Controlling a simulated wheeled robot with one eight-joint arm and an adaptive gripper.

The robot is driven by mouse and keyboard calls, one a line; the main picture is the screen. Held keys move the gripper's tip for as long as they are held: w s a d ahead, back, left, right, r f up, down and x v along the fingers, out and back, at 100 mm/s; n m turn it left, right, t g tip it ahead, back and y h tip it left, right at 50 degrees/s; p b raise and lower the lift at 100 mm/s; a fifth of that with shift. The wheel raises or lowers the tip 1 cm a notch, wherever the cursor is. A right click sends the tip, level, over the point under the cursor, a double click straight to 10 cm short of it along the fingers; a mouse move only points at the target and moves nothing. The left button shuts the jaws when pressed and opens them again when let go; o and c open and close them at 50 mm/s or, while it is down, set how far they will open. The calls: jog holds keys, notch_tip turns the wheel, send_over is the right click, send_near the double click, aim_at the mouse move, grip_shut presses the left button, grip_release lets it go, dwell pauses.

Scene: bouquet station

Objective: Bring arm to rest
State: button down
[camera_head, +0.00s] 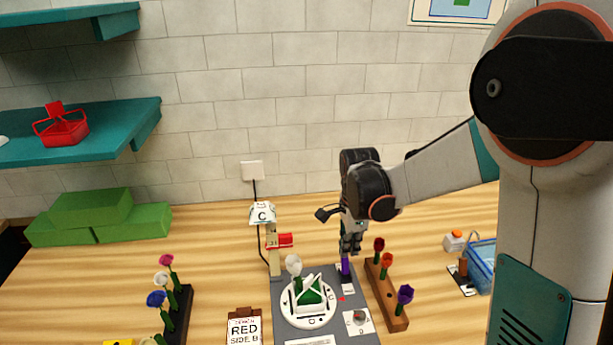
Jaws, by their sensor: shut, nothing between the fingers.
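My arm reaches in from the right over the wooden table (225,265). My gripper (348,252) points down over the back right part of the grey station board (290,283) and is shut and empty. A small purple upright piece (345,267) stands right below the fingertips; I cannot tell whether they touch it. A white round holder (309,318) with a green block (309,294) and a white flower (293,265) sits on the board, left of my gripper.
A wooden flower rack (392,308) stands close to the right of the board, with a blue basket (482,262) farther right. A lamp-like post marked C (263,214) stands behind left. A dark flower rack (180,312) and green blocks (100,218) are at left.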

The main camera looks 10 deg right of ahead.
jog(key=s+r+n+t+b, duration=0.2)
jog(key=s+r+n+t, duration=0.1)
jog(key=s+n, duration=0.6)
jog(key=s+r+n+t+b, duration=0.3)
jog(key=s+r+n, duration=0.3)
jog(key=s+n, duration=0.3)
jog(key=shift+s+t, duration=0.6)
jog(key=shift+s, duration=0.2)
